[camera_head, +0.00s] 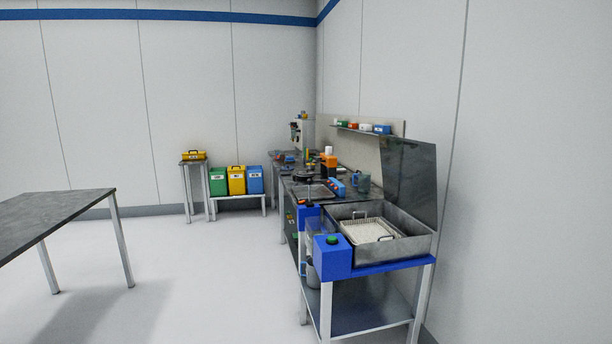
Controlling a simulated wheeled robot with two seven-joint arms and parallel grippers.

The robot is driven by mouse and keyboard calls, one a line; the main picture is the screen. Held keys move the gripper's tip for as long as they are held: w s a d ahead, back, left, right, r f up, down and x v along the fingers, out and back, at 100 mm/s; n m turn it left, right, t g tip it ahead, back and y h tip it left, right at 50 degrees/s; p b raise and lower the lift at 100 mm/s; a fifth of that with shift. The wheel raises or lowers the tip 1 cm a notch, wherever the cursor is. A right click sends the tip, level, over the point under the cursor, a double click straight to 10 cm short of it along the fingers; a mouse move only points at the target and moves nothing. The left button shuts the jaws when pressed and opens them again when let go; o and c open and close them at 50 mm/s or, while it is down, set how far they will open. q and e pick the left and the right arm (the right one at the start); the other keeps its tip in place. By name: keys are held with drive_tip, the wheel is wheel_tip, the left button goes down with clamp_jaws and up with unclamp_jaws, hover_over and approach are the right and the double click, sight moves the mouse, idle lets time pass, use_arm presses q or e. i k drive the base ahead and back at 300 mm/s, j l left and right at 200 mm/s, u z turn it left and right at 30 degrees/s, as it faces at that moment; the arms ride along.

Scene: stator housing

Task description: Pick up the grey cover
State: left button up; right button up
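I cannot make out a grey cover for certain in this view. Small parts lie on the long workbench (318,191) along the right wall, too small and far off to name surely. Neither of my grippers shows in the head view.
A metal basin (418,246) with a raised lid and a wire basket (368,230) stands on a blue-framed stand at the right. Green (218,179), yellow (236,180) and blue (254,180) bins stand at the back. A dark table (50,208) is at the left. The floor between is clear.

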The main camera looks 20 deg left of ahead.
sight(306, 172)
drive_tip(key=i+j+u, duration=0.65)
drive_tip(key=i+u, duration=0.35)
drive_tip(key=i+j+u, duration=0.2)
drive_tip(key=i, duration=1.7)
